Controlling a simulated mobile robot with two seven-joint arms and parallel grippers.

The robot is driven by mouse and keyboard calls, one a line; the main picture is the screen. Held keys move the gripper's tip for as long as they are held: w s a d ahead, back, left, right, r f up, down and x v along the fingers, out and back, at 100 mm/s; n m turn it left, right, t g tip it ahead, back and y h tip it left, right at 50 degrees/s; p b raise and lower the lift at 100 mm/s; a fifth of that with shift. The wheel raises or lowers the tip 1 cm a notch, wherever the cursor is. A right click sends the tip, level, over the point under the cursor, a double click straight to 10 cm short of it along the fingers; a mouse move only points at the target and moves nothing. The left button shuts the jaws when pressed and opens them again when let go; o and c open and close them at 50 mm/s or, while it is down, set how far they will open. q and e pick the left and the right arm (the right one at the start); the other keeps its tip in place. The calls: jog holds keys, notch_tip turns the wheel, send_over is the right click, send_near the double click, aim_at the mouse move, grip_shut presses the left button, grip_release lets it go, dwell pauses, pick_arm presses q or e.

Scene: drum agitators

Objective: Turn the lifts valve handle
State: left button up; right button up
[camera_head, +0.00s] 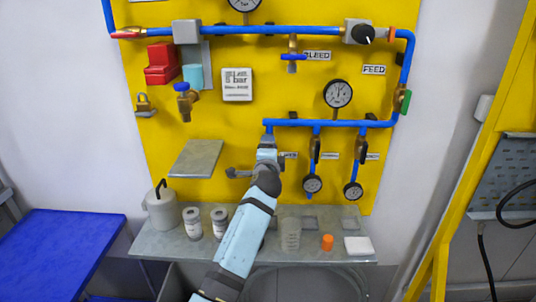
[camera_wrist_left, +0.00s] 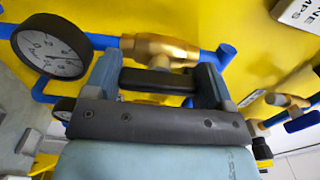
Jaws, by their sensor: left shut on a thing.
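My left gripper (camera_head: 266,145) reaches up from the bottom of the head view to the leftmost drop of the lower blue pipe. In the left wrist view, my left gripper (camera_wrist_left: 164,64) has its two fingers on either side of a black valve handle (camera_wrist_left: 172,80), shut on it. The handle lies crosswise in front of a brass valve body (camera_wrist_left: 160,48) on a blue pipe. In the head view my gripper and arm hide this valve and its handle, and partly cover its label. My right gripper shows in neither view.
A grey shelf (camera_head: 160,243) below the yellow panel holds cans, a weight and an orange cap (camera_head: 327,242). A blue table (camera_head: 65,240) stands at left.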

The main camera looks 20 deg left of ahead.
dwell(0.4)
pick_arm(q)
jog(key=o, duration=0.9)
